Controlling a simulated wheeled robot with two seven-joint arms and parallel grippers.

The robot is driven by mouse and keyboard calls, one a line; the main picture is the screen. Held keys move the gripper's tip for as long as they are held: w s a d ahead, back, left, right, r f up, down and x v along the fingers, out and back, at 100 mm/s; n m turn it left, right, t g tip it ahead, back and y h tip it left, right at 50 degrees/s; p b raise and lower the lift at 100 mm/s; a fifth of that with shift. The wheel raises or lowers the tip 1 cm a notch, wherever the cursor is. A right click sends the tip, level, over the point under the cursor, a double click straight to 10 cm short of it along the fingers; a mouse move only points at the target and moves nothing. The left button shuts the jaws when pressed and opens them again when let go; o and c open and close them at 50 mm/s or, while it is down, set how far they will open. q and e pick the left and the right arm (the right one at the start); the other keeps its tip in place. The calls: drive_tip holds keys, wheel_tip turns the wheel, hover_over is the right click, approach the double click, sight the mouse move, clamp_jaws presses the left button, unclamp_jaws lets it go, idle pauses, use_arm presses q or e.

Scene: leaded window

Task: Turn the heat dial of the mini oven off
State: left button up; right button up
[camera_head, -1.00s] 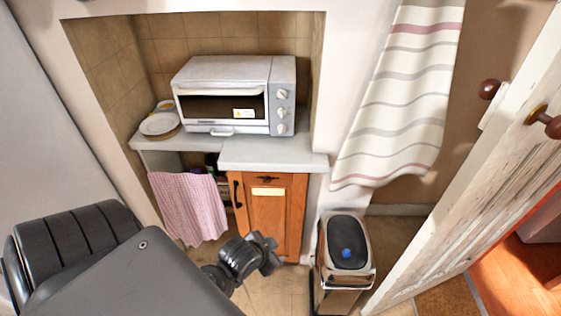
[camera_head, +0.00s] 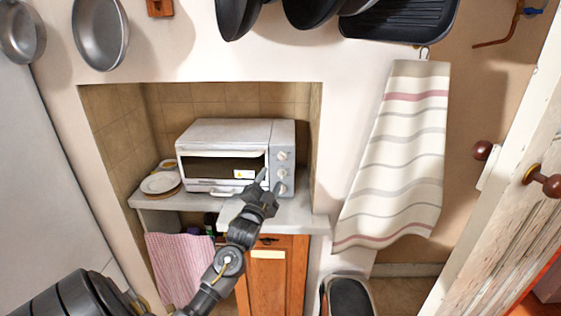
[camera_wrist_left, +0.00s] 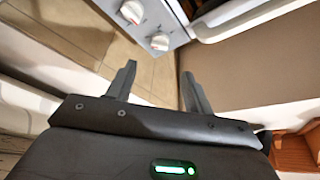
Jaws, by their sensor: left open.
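The white mini oven (camera_head: 225,133) stands on a counter in a tiled recess, its door closed. Its grey right-hand panel carries a column of three pale dials: top (camera_head: 282,156), middle (camera_head: 282,173) and bottom (camera_head: 281,189). I cannot tell which one is the heat dial, nor read its setting. My left gripper (camera_head: 269,182) is open and empty, in front of the panel near the lower dials. In the left wrist view its spread fingers (camera_wrist_left: 158,72) point toward the panel, where two dials show, one (camera_wrist_left: 131,11) and another (camera_wrist_left: 160,41), both beyond the fingertips. My right gripper is out of view.
White plates (camera_head: 160,183) sit left of the oven on the counter (camera_head: 300,216). A pink checked cloth (camera_head: 180,268) hangs below. A striped towel (camera_head: 400,150) hangs at right. Pans (camera_head: 310,10) hang above. A bin (camera_head: 349,297) stands below right, near an open door (camera_head: 500,220).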

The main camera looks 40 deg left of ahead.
sight(282, 158)
use_arm(q)
drive_tip(key=p+x, duration=0.2)
drive_tip(key=x, duration=0.6)
drive_tip(key=shift+w+r, duration=0.15)
drive_tip(key=shift+w, duration=0.2)
drive_tip(key=shift+w+a+p, duration=0.3)
drive_tip(key=shift+w+p, duration=0.1)
drive_tip(key=shift+w, duration=0.3)
drive_tip(key=shift+c, duration=0.2)
drive_tip(key=c, duration=0.9)
